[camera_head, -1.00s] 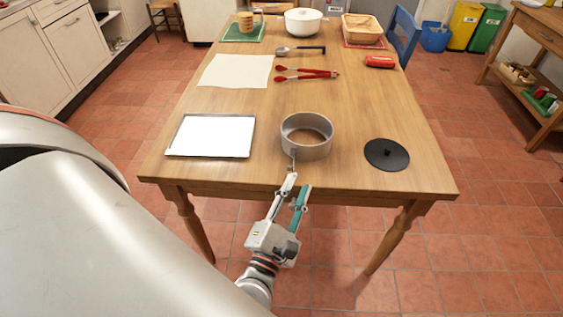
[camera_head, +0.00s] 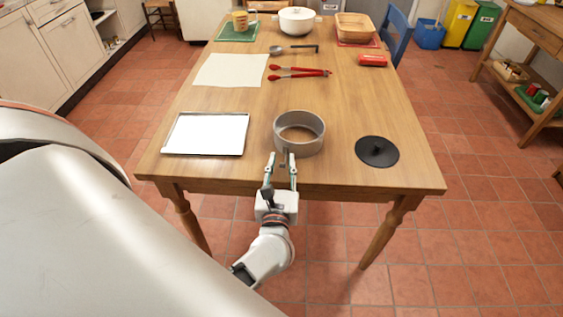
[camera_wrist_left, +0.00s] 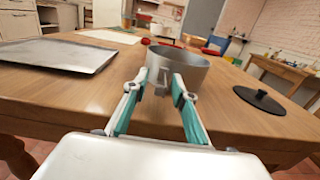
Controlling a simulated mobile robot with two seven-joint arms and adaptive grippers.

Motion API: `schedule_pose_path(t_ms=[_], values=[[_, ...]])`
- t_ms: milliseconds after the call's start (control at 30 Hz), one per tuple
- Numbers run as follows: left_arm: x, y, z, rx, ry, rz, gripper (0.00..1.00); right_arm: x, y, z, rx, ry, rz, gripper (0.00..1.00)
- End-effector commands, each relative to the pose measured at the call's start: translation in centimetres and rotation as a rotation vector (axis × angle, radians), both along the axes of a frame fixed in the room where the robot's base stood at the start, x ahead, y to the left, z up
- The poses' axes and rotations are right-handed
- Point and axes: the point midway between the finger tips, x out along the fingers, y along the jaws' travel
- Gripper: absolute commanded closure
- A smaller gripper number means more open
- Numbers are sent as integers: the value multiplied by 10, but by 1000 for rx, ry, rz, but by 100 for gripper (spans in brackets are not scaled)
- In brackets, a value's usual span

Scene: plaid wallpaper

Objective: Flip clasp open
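A grey metal ring-shaped pan (camera_head: 312,146) stands near the front edge of the table. Its clasp (camera_head: 285,158) is on the side facing me, and in the left wrist view the clasp (camera_wrist_left: 161,82) shows as a small grey tab on the pan's wall (camera_wrist_left: 195,73). My left gripper (camera_head: 281,158) is in front of the pan, fingers pointing at it. In the left wrist view the gripper's fingers (camera_wrist_left: 163,76) are spread, with the clasp between them. Whether either finger touches the clasp or wall is unclear. My right gripper is not in view.
A baking tray (camera_head: 165,150) lies left of the pan and a black disc with a knob (camera_head: 377,152) lies right. Behind are a white sheet (camera_head: 230,70), red tongs (camera_head: 300,71), a ladle (camera_head: 280,49) and a red item (camera_head: 372,60). Bare tabletop surrounds the pan.

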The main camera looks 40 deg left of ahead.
Motion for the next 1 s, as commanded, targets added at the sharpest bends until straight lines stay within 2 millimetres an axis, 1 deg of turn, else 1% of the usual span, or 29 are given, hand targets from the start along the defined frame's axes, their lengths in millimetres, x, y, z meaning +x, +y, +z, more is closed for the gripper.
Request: schedule_pose_path(t_ms=[267, 300, 367, 633, 1000], values=[[2, 1, 0, 1, 1, 0, 74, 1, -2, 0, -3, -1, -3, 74], [1, 1, 0, 1, 1, 0, 84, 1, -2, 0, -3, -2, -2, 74], [1, 1, 0, 1, 1, 0, 100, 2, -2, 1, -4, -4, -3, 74], [1, 1, 0, 1, 0, -1, 100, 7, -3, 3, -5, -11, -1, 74], [1, 2, 1, 3, -1, -11, 100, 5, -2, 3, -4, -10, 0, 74]])
